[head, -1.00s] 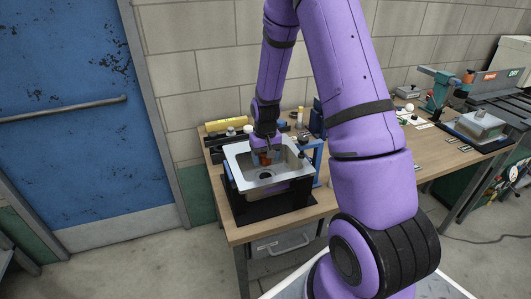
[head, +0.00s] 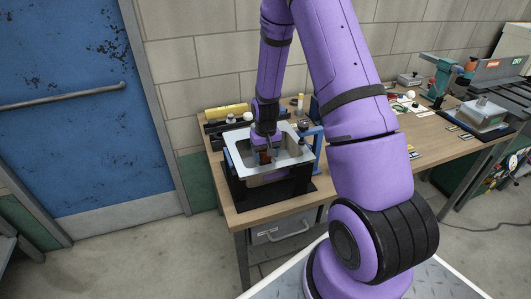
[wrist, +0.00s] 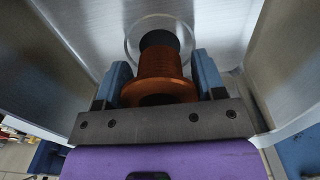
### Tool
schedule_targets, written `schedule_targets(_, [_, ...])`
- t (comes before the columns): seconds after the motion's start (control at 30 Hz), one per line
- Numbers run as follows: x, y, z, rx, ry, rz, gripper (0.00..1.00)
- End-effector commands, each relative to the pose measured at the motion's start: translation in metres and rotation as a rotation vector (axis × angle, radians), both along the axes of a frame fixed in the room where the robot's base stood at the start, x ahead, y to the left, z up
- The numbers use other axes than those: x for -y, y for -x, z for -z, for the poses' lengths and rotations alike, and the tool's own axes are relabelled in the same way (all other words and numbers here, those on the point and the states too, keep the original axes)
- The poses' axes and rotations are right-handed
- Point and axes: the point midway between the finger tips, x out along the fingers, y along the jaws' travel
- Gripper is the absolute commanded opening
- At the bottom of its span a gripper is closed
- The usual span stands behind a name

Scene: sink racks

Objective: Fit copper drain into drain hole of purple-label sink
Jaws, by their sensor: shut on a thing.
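The steel sink (head: 238,159) sits in a black rack on the bench. A purple patch (head: 268,178) shows below its front rim. My gripper (head: 265,155) is inside the bowl, shut on the copper drain (head: 264,158). In the wrist view my gripper (wrist: 162,78) has a blue-grey finger on each side of the copper drain (wrist: 158,68), its wide flange nearest the camera. The drain's far end meets a dark round area (wrist: 158,38) inside a ring in the sink floor, apparently the drain hole. I cannot tell how deep it sits.
The black rack (head: 275,198) surrounds the bowl. A blue frame (head: 316,150) stands close to the sink's right. A yellow roll (head: 226,111) and small items lie behind it. The bowl walls are close around my gripper. The bench (head: 385,148) continues right with tools.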

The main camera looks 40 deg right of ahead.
Motion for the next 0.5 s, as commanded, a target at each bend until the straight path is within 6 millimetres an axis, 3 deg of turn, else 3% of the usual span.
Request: schedule_targets(0.5, [-0.0001,0.0004,0.0034,0.000,0.000,0.000,0.36])
